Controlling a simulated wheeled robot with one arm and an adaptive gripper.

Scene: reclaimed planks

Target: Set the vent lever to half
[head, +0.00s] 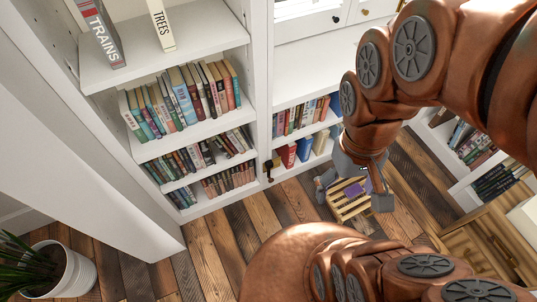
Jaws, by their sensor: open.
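A small dark lever-like piece (269,168) sits low on the white upright between two bookcase sections. It may be the vent lever, but it is too small to read its setting or any marks. My gripper (378,188) hangs to the right of it, apart from it, over a slatted wooden crate. My gripper is open. A dark grey finger shows at its lower end, and the arm hides part of the gripper. Nothing is seen held in it.
White bookcases (262,90) full of books stand at the back. The slatted crate (350,207) with purple and grey things stands on the plank floor. A potted plant (72,272) is at lower left. A wooden cabinet (480,245) is at right.

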